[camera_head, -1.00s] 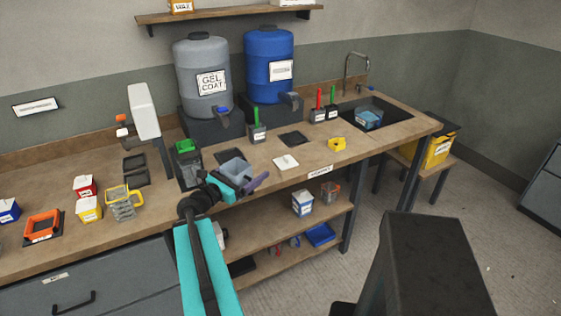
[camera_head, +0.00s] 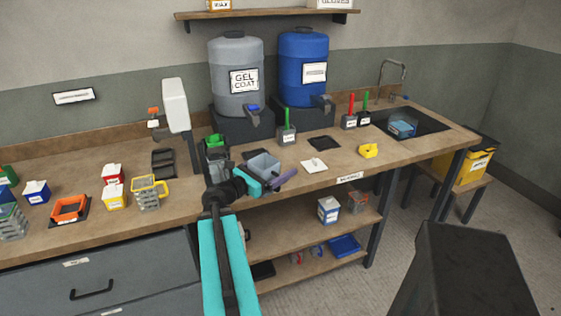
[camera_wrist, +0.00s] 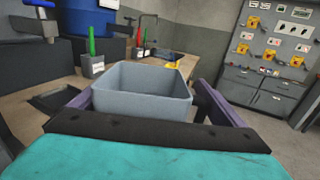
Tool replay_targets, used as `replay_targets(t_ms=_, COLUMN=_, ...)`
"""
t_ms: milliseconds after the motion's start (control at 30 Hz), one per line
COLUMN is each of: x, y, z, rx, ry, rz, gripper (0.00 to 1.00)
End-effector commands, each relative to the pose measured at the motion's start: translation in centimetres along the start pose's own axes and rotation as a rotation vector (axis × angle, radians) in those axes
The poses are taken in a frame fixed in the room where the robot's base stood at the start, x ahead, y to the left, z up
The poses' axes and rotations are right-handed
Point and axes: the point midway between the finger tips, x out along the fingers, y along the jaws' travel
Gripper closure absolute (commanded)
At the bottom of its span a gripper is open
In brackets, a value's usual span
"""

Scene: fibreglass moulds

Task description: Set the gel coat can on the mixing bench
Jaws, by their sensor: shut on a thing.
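A grey open-topped can (camera_head: 263,163) is held between the two purple fingers of my gripper (camera_head: 268,174). In the wrist view the can (camera_wrist: 145,100) looks upright and empty, with one finger on each side of it. No label shows on its visible sides. My gripper and the can are over the front part of the wooden bench top (camera_head: 335,182). I cannot tell how far the can's base is above the wood. A grey drum labelled GEL COAT (camera_head: 238,75) stands on a dark block at the back of the bench.
A blue drum (camera_head: 303,62) stands beside the grey one. A white tile (camera_head: 314,165), a yellow piece (camera_head: 369,150) and a green-handled pot (camera_head: 286,133) are nearby. A green-topped box (camera_head: 215,143) is left of the can. A sink (camera_head: 425,122) is at the right end.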

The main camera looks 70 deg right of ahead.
Motion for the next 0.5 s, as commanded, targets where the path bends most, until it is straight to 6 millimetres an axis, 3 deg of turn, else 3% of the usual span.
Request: replay_targets(t_ms=500, x=0.66, y=0.58, z=-0.35, rx=0.001, ry=-0.002, rz=0.003, gripper=0.49)
